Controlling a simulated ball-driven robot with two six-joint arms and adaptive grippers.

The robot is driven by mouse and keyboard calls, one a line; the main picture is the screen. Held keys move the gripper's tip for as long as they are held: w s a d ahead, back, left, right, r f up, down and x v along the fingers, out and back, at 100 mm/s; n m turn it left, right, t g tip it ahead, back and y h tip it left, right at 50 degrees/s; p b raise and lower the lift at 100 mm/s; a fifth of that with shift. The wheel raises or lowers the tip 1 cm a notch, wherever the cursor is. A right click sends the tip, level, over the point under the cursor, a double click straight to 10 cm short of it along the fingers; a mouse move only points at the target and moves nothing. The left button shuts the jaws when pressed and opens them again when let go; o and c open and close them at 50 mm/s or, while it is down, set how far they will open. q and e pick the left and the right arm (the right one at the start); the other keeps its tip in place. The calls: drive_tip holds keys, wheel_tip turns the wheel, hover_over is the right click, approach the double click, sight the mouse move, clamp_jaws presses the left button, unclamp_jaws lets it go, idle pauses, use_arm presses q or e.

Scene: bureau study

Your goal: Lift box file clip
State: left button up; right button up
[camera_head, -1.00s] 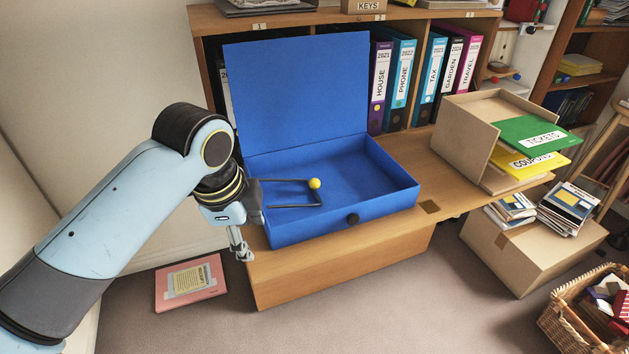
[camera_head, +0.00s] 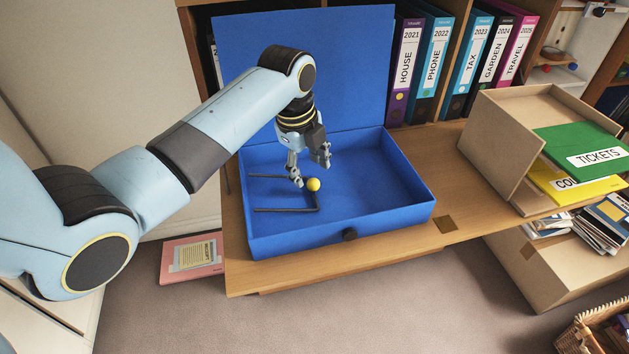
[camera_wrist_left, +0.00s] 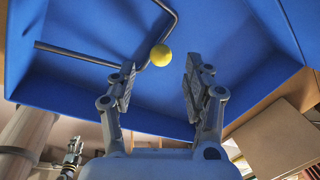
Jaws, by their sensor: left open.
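The box file (camera_head: 340,243) is blue and stands open on the wooden bureau, its lid (camera_head: 350,65) raised at the back. Inside it lies the clip (camera_head: 280,210), a dark bent-wire frame with a yellow ball knob (camera_head: 313,184). The clip (camera_wrist_left: 75,54) and yellow knob (camera_wrist_left: 160,55) also show in the left wrist view. My left gripper (camera_head: 311,170) is open and empty, pointing down into the box just above the knob. In the left wrist view the knob appears between the two spread fingertips (camera_wrist_left: 160,72), with no visible contact.
A row of labelled binders (camera_head: 432,68) stands behind the box. A wooden letter tray (camera_head: 500,145) with a green folder (camera_head: 585,150) and a yellow folder (camera_head: 560,187) stands to the right. A pink folder (camera_head: 192,258) lies low at the left.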

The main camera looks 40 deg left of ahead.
sight(312, 180)
use_arm(q)
drive_tip(key=f, duration=0.3)
drive_tip(key=shift+w+f, duration=0.3)
drive_tip(key=shift+w, duration=0.1)
drive_tip(key=shift+w+f+b, duration=0.25)
drive_tip(key=shift+f+b, duration=0.1)
drive_tip(key=shift+f, duration=0.85)
drive_tip(key=c, duration=0.4)
drive_tip(key=shift+c, duration=1)
clamp_jaws()
use_arm(e)
drive_tip(key=shift+w+d+f, duration=0.1)
drive_tip(key=shift+w+f, duration=0.1)
drive_tip(key=shift+w, duration=0.25)
drive_tip(key=shift+w+d+f, duration=0.1)
drive_tip(key=shift+w+f, duration=0.05)
drive_tip(key=shift+w, duration=0.3)
drive_tip(key=shift+w, duration=0.1)
